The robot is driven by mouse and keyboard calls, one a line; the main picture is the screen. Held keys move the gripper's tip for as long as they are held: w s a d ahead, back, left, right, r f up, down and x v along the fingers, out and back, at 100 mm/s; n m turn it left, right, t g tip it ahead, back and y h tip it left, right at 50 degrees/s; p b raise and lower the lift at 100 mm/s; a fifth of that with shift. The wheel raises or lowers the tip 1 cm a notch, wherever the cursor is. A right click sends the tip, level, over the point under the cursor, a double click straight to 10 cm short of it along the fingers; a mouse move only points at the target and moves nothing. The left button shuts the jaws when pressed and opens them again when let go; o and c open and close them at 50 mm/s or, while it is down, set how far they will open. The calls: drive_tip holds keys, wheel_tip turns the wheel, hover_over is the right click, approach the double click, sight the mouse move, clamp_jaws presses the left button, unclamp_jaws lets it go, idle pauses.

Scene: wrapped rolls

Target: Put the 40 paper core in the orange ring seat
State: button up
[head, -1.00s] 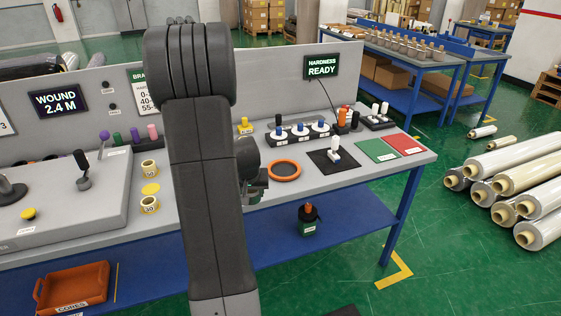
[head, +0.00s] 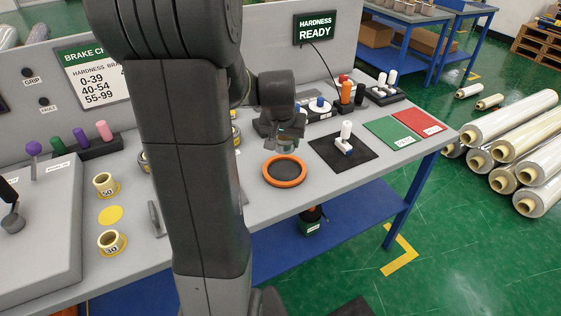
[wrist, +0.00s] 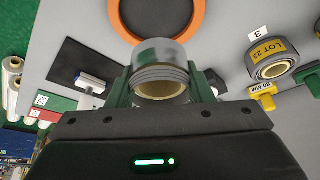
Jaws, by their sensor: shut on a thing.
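My gripper (head: 287,142) is shut on a short paper core, taken to be the 40 core; its number is not readable. In the wrist view the core (wrist: 160,78) sits between the two green fingers (wrist: 161,90), with a grey ribbed outside and a cream inside. The orange ring seat (head: 286,184) lies flat on the bench with a dark, empty centre. The held core is above the ring's far side in the head view, apart from it. The ring (wrist: 201,14) also shows beyond the core in the wrist view.
Cores marked 50 (head: 105,184) and 30 (head: 111,241) stand at left, with a bare yellow disc (head: 110,215) between them. A black mat (head: 325,155) with a white-and-blue tool lies right of the ring. Green (head: 388,131) and red (head: 417,124) pads are farther right.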

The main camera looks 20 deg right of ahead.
sight(286, 167)
wheel_tip(286, 167, down, 8)
drive_tip(key=shift+f, duration=0.1)
idle(0.4)
drive_tip(key=o, duration=1)
drive_tip(key=shift+f+b, duration=0.1)
drive_tip(key=shift+b, duration=0.2)
drive_tip(key=shift+s+r, duration=0.1)
drive_tip(key=shift+r, duration=0.45)
drive_tip(key=p+v, duration=0.1)
drive_tip(key=v, duration=1)
drive_tip(key=shift+a+r, duration=0.1)
